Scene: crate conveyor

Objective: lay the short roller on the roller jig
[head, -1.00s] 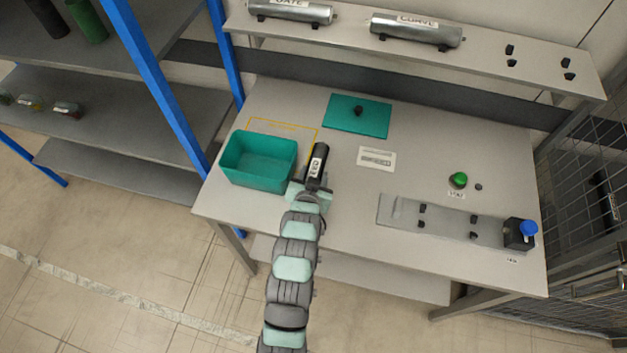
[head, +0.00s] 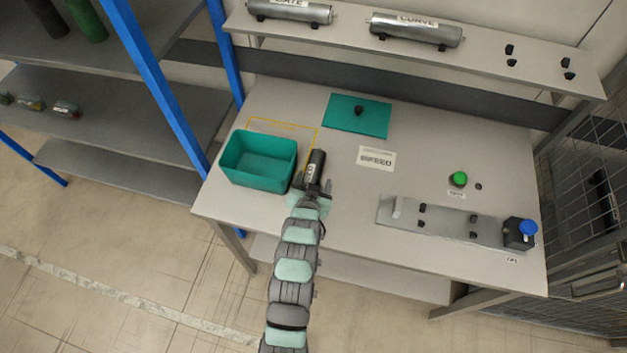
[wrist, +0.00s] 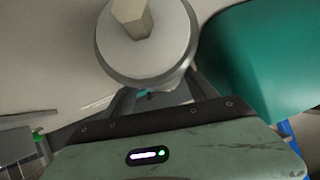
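The roller jig (head: 447,222) is a long grey plate at the table's right front. It has several small black supports, an upright tab at its left end and a blue-knobbed black box at its right end.
The teal bin (head: 233,173) stands close left of the roller. A label card (head: 376,158) and a green button (head: 458,179) lie between. Two silver rollers (head: 290,11) rest on the upper shelf.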

